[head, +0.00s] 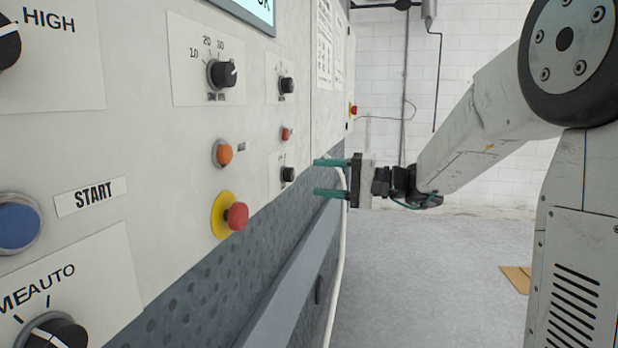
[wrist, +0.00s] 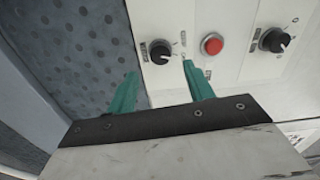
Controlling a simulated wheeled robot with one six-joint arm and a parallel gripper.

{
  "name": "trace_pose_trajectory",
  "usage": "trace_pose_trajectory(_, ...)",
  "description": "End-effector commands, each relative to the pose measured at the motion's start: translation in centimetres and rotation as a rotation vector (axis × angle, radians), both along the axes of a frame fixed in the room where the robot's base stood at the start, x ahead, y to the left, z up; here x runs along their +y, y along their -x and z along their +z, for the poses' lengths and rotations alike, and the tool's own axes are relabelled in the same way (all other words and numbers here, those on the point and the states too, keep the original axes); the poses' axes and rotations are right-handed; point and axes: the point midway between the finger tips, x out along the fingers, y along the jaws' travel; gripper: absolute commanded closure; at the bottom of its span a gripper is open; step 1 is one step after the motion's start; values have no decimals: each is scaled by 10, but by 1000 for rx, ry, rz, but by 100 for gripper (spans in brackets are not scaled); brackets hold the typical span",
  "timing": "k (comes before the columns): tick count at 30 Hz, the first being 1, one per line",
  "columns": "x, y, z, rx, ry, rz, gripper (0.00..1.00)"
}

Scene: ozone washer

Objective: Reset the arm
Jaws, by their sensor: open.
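My gripper (head: 330,177) has two green fingers held apart, with nothing between them. In the head view it points left at the washer's control panel (head: 180,135), near a small black knob (head: 288,174). In the wrist view my gripper (wrist: 160,85) shows both fingers spread, with a black knob (wrist: 160,52) beyond the gap. A red button (wrist: 212,44) and another black knob (wrist: 274,40) sit to the right of it there. I cannot tell whether a fingertip touches the panel. My arm (head: 480,130) reaches in from the right, bent at the elbow.
The panel also carries a red knob on a yellow ring (head: 236,216), an orange button (head: 224,153) and a blue start button (head: 17,224). A grey ledge (head: 285,290) runs below. A white hose (head: 339,265) hangs by the washer. The grey floor (head: 430,275) is mostly clear.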

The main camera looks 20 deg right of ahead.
Motion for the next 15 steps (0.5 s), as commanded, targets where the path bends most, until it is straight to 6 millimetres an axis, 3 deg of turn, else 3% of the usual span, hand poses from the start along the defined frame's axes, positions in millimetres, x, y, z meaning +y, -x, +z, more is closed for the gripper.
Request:
trace_pose_trajectory(4,-11,7,0,1,0,-1,48)
trace_pose_trajectory(15,-12,9,0,1,1,0,48)
